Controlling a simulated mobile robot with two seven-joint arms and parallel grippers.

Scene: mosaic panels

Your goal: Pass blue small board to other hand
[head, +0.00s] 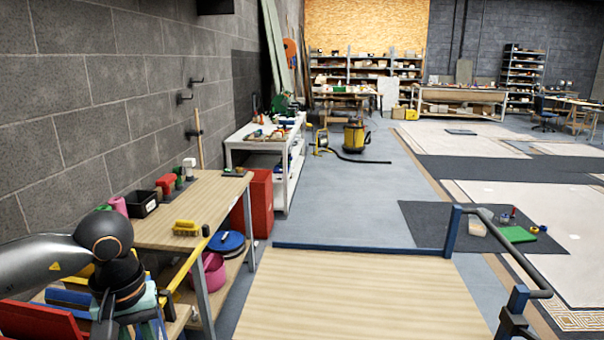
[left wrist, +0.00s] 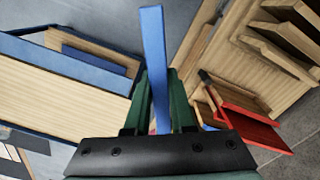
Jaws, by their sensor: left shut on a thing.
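The blue small board (left wrist: 153,45) is a narrow blue strip in the left wrist view. It stands up between the dark green fingers of my left gripper (left wrist: 158,88) and reaches well past their tips. My left gripper is shut on it. In the head view my left gripper (head: 131,318) hangs down at the lower left, beside the wooden workbench, its fingertips cut off by the lower edge. I cannot clearly make out the held board there. My right gripper is in neither view.
The workbench (head: 212,190) along the wall holds a yellow brush (head: 187,228) and a black bin (head: 142,203).

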